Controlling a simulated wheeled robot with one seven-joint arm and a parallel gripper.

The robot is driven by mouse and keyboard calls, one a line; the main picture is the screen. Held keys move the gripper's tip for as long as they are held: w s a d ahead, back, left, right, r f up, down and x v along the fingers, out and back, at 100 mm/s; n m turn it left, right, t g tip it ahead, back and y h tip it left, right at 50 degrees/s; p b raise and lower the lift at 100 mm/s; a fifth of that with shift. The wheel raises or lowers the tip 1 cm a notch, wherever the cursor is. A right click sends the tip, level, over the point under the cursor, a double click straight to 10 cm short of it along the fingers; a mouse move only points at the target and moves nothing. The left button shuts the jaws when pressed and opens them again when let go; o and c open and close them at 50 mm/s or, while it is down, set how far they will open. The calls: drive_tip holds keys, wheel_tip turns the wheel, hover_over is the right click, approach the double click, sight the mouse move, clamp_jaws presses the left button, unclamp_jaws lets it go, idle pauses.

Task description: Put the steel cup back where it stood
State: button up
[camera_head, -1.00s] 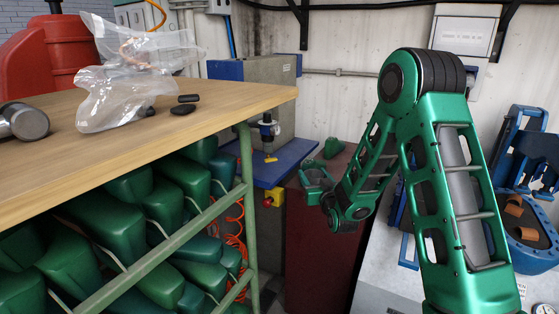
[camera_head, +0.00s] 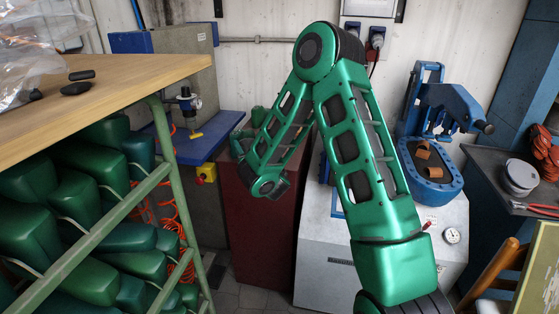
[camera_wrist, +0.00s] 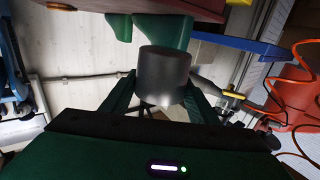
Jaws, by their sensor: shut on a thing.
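The steel cup (camera_wrist: 163,75) shows as a plain dark grey cylinder in the wrist view. My gripper (camera_wrist: 162,103) is shut on it, with one finger on each side. In the head view my gripper (camera_head: 241,146) is at the far end of my arm, by the dark red cabinet (camera_head: 262,215). The cup cannot be made out there.
A wooden workbench (camera_head: 130,85) with green shoe lasts (camera_head: 115,237) below stands at left. A blue-topped machine (camera_head: 198,148) is beside the red cabinet. A blue press (camera_head: 430,155) stands on a pale cabinet (camera_head: 330,255) at right. Orange hoses (camera_head: 180,240) hang by the bench.

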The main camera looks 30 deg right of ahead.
drive_tip(key=d+r+h, duration=0.1)
drive_tip(key=r, duration=0.1)
drive_tip(key=s+d+r+m, duration=0.1)
drive_tip(key=r, duration=0.1)
drive_tip(key=d+r+h, duration=0.1)
drive_tip(key=r, duration=0.1)
drive_tip(key=shift+s+m+g+h, duration=0.3)
drive_tip(key=shift+s, duration=0.05)
drive_tip(key=shift+w+d+f, duration=0.55)
drive_tip(key=shift+d+f, duration=0.6)
drive_tip(key=shift+d, duration=0.65)
drive_tip(key=shift+w+d+f, duration=0.6)
drive_tip(key=shift+d+f, duration=0.55)
drive_tip(key=shift+d, duration=0.7)
drive_tip(key=shift+w+d+f, duration=0.55)
drive_tip(key=shift+d+f, duration=0.6)
drive_tip(key=shift+d, duration=0.65)
wheel_tip(320, 180, down, 4)
drive_tip(key=shift+f, duration=0.1)
drive_tip(key=o, duration=1.1)
drive_tip(key=shift+o, duration=0.2)
